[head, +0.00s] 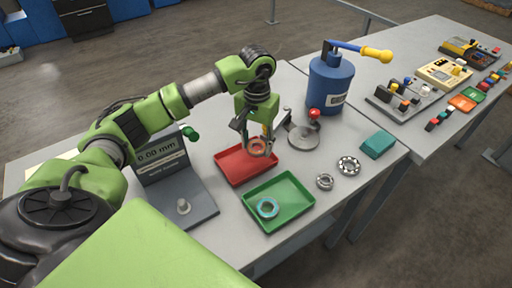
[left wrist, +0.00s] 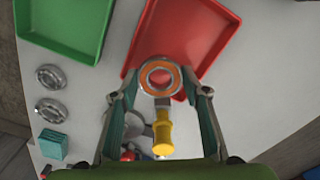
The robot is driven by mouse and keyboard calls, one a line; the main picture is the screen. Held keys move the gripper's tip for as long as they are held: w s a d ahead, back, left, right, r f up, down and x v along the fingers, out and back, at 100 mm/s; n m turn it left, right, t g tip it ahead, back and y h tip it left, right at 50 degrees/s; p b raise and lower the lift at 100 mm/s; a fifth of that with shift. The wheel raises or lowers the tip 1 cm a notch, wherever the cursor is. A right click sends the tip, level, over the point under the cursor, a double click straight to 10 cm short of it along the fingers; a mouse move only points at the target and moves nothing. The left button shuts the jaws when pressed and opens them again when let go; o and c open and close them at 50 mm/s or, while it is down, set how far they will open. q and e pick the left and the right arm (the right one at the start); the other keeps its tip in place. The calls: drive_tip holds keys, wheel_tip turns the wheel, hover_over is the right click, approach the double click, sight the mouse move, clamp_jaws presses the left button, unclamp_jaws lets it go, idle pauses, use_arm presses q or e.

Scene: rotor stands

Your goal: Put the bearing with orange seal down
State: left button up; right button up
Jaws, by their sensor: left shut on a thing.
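The bearing with orange seal (head: 257,146) is a metal ring with an orange face. It also shows in the left wrist view (left wrist: 147,76), between my fingertips. My left gripper (head: 262,139) points down and is shut on it; the gripper also shows in the left wrist view (left wrist: 160,92). In the head view the bearing appears over the red tray (head: 228,160); in the left wrist view it overlaps that tray's edge (left wrist: 205,65). I cannot tell its exact height above the tray. My right gripper is not in view.
A green tray (head: 302,203) beside the red one holds a bearing with a blue seal (head: 267,208). Two metal bearings (head: 325,182) (head: 348,165) and a teal box (head: 378,145) lie to the right. A gauge (head: 165,165) stands left; a blue press (head: 330,85) stands behind.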

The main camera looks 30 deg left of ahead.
sight(256, 152)
use_arm(q)
drive_tip(key=shift+w+a+f, duration=0.15)
drive_tip(key=shift+a+f, duration=0.05)
drive_tip(key=shift+f, duration=0.05)
drive_tip(key=f+p, duration=0.2)
drive_tip(key=f, duration=0.1)
drive_tip(key=shift+w+a, duration=0.15)
drive_tip(key=shift+w, duration=0.05)
drive_tip(key=shift+f, duration=0.4)
drive_tip(key=shift+f+b, duration=0.25)
drive_tip(key=shift+b, duration=0.1)
drive_tip(key=shift+s+f+b, duration=0.2)
drive_tip(key=shift+f+b, duration=0.05)
drive_tip(key=shift+b, duration=0.1)
drive_tip(key=o, duration=0.8)
drive_tip(key=shift+o, duration=0.2)
drive_tip(key=shift+f, duration=0.1)
